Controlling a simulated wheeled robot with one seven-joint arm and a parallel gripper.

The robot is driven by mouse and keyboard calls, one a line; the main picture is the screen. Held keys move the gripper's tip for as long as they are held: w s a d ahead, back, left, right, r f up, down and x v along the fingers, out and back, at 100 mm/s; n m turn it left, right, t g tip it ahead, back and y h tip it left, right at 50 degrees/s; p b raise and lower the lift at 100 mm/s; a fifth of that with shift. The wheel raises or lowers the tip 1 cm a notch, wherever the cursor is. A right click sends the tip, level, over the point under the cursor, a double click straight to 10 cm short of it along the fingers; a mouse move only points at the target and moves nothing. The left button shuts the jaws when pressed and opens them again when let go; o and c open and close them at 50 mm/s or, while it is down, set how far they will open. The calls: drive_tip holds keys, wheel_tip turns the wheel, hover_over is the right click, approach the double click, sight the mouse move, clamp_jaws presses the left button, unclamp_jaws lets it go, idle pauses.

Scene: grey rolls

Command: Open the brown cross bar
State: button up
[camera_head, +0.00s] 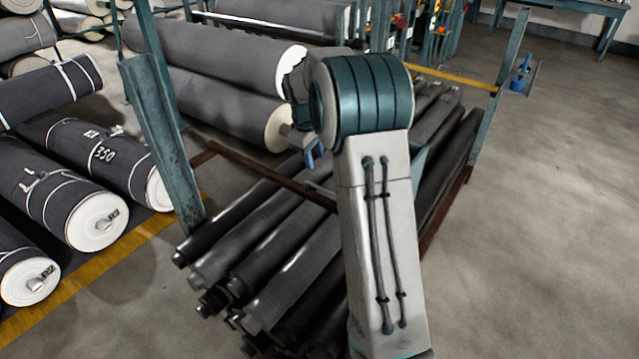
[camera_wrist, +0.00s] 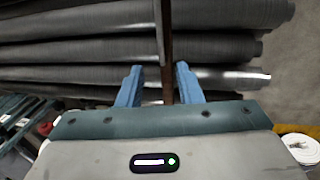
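In the wrist view the bar (camera_wrist: 166,42) runs from the top edge down between the two blue fingers of my gripper (camera_wrist: 158,70). The fingers are apart, with gaps on both sides of the bar, so my gripper is open around or just above it; the exact depth is unclear. In the head view only a bit of blue finger (camera_head: 312,156) shows, close to the bar.
Dark thin rolls (camera_head: 235,235) lie stacked behind and below the bar. A green upright post (camera_head: 160,140) stands at its left end, another post (camera_head: 495,90) at the right. Large grey rolls (camera_head: 100,170) lie to the left. The floor at right (camera_head: 560,230) is clear.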

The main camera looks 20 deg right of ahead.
sight(320, 188)
drive_tip(key=f, duration=0.3)
drive_tip(key=d+f, duration=0.1)
drive_tip(key=f, duration=0.3)
drive_tip(key=w+d+f, duration=0.1)
drive_tip(key=f, duration=0.3)
drive_tip(key=shift+w+f, duration=0.1)
drive_tip(key=shift+f, duration=0.05)
clamp_jaws()
